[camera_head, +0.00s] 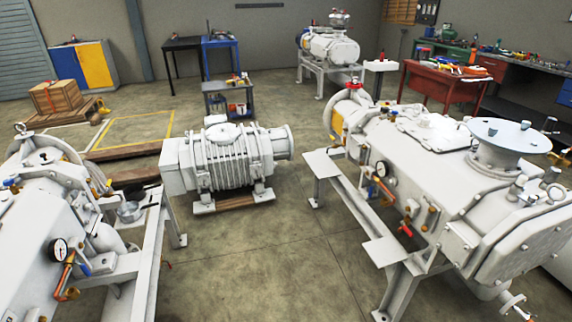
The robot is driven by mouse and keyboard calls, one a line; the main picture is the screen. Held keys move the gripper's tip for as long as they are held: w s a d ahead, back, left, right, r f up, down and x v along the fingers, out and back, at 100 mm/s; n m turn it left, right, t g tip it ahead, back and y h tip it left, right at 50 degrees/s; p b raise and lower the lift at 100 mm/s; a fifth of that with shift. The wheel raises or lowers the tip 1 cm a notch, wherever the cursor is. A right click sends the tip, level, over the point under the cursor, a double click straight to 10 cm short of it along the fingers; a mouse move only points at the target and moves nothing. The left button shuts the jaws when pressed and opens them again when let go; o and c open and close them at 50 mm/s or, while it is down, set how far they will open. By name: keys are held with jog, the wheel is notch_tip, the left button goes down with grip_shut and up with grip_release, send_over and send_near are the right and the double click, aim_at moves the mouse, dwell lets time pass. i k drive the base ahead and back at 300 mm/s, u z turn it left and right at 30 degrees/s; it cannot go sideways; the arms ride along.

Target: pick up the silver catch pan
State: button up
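A small silver, bowl-like pan (130,211) shows at the left, beside the frame of the near-left white vacuum pump (40,235). It looks like the catch pan, but it is small and partly crowded by pipes, so I cannot tell exactly what it rests on. My gripper is not in view.
A large white pump (400,165) on a stand fills the right. A ribbed grey pump (225,160) sits on wooden blocks in the middle. A red workbench (445,85) and a blue cart (229,97) stand farther back. The concrete floor (265,270) between the pumps is clear.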

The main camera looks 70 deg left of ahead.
aim_at(131, 212)
jog(key=u, duration=2.55)
jog(key=i, duration=3.2)
jog(key=u, duration=1.4)
